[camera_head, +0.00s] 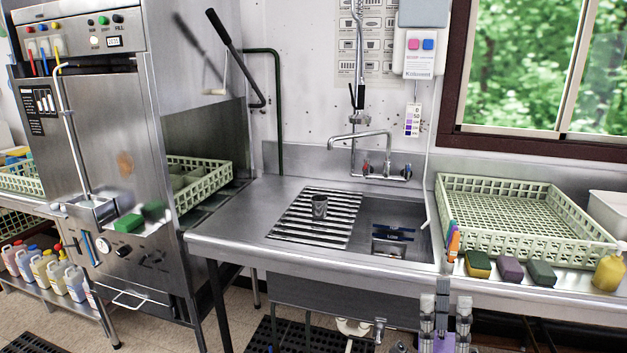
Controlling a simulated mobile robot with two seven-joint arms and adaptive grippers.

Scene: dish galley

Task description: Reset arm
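My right gripper (446,304) shows at the bottom of the head view, right of centre, just in front of the sink counter's front edge. The rest of the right arm is out of the picture. My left gripper is not in view.
A steel sink counter (230,238) holds a slatted rack with a small metal cup (319,206). A pale green dish rack (520,222), sponges (510,269) and a yellow bottle (608,272) stand right. A dishwasher (90,150) stands left.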

